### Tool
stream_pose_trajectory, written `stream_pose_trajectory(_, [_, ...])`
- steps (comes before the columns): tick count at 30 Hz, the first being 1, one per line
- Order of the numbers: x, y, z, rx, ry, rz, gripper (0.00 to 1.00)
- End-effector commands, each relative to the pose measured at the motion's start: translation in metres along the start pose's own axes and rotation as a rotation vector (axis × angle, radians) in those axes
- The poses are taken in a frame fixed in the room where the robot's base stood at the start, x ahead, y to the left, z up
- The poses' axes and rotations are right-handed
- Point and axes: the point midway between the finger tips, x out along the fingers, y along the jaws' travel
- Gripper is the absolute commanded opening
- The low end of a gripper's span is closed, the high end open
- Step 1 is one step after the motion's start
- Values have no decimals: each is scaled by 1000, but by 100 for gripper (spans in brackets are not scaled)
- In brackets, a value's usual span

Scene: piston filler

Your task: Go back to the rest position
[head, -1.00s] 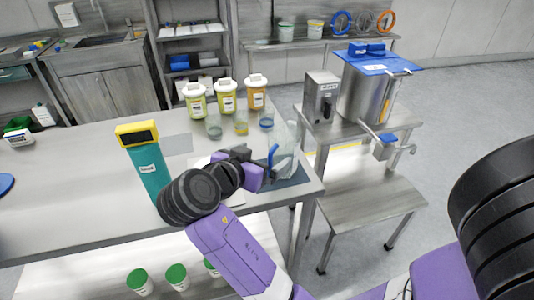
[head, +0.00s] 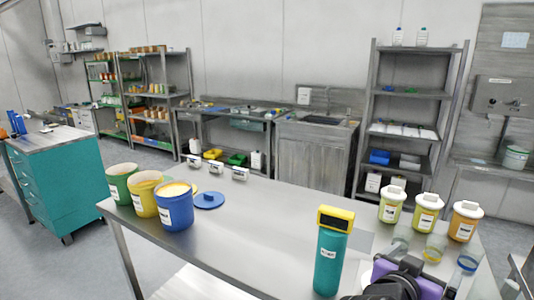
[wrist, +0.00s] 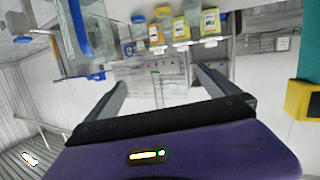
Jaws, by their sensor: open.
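My gripper (wrist: 161,86) is open in the wrist view, with its two dark fingers spread and nothing between them. In the head view, my purple wrist (head: 412,282) shows at the lower right, over the near right part of the table (head: 262,228); the fingers cannot be made out there. A clear pitcher with a blue handle (wrist: 78,32) is at the upper left of the wrist view, apart from the fingers.
Several white-lidded jars (head: 425,213) stand behind my wrist, with small glass cups in front. Coloured buckets (head: 175,207) and a blue lid (head: 208,200) sit at the table's left. The table's middle is clear. Shelves and a sink cabinet line the wall.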

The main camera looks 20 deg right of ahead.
Motion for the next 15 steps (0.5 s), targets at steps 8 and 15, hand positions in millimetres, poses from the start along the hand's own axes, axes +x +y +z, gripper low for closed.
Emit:
stream_pose_trajectory(8, [-51,-73,27,-276,250,-520,100])
stream_pose_trajectory(15, [-131,-75,83,-368,382,-888,100])
